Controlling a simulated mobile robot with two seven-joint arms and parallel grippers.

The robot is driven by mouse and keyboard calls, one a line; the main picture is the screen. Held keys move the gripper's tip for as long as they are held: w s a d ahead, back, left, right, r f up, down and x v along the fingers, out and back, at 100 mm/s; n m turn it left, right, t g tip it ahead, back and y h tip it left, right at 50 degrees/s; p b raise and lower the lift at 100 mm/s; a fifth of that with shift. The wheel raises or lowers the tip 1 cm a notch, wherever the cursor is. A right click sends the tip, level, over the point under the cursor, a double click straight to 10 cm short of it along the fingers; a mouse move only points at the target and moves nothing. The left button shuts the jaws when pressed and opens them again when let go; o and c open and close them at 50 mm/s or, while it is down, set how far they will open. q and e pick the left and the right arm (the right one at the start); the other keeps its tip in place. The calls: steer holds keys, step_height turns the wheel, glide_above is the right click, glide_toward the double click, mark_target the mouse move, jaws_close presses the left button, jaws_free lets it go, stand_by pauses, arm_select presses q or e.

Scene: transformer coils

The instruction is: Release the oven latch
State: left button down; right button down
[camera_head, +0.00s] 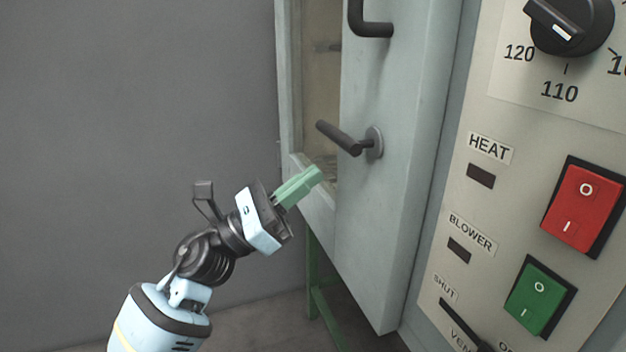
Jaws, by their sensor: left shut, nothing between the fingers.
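The oven latch is a dark lever (340,138) on a round mount on the pale grey-green oven door (390,220). The lever slants up and to the left from its mount. The door stands partly open, with a gap into the oven at its left. My left gripper (316,173) has green fingers that are shut with nothing between them. Its tips are below and a little left of the lever, apart from it in the picture. How far they are from it in depth I cannot tell. My right gripper is not in view.
A dark door handle (372,28) is above the latch. On the right, the control panel (455,205) carries a dial (590,25), a red switch (583,207) and a green switch (540,297). A green stand leg (312,270) is below.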

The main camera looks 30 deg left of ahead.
arm_select(q)
steer(key=v, duration=0.9)
steer(key=shift+s+b, duration=0.3)
steer(key=shift+b, duration=0.1)
steer(key=shift+a, duration=0.1)
